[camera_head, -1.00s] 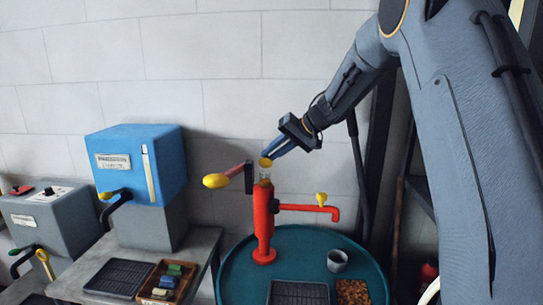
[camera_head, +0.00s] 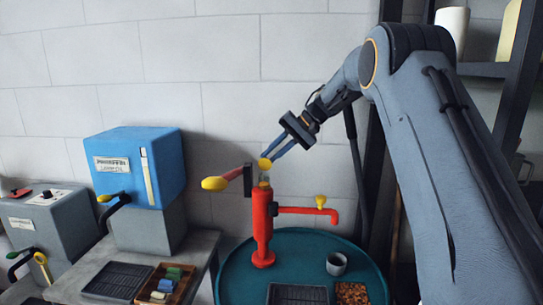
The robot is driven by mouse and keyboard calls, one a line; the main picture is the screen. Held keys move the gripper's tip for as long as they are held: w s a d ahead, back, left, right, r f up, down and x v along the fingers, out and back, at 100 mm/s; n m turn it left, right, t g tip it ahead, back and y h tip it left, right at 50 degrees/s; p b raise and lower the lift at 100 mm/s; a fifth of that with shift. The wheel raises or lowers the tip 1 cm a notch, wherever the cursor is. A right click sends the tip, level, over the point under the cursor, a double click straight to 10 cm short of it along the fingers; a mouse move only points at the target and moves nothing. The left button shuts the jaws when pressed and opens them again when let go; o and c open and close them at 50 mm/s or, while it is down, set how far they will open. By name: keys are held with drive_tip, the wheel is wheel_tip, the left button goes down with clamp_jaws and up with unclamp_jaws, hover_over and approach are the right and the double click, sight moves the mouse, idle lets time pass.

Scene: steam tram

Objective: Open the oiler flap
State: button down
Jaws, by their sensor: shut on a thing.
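A red pump (camera_head: 262,222) stands upright on the round teal table, with a small clear glass oiler (camera_head: 265,178) on its top. A yellow flap (camera_head: 265,164) sits at the top of the oiler and looks tilted. My gripper (camera_head: 267,157) reaches down from the upper right with its blue fingers shut on the flap's edge. The fingertips partly cover the flap, and its hinge is too small to make out.
A yellow-ended lever (camera_head: 215,183) sticks out left of the pump, and a red spout with a yellow tap (camera_head: 320,200) sticks out right. A grey cup (camera_head: 336,264) stands on the teal table (camera_head: 235,275). A blue-topped box (camera_head: 135,165) stands at left.

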drive_tip(key=c, duration=1.7)
unclamp_jaws()
drive_tip(key=shift+b+v, duration=1.55)
drive_tip(key=shift+v, duration=2.4)
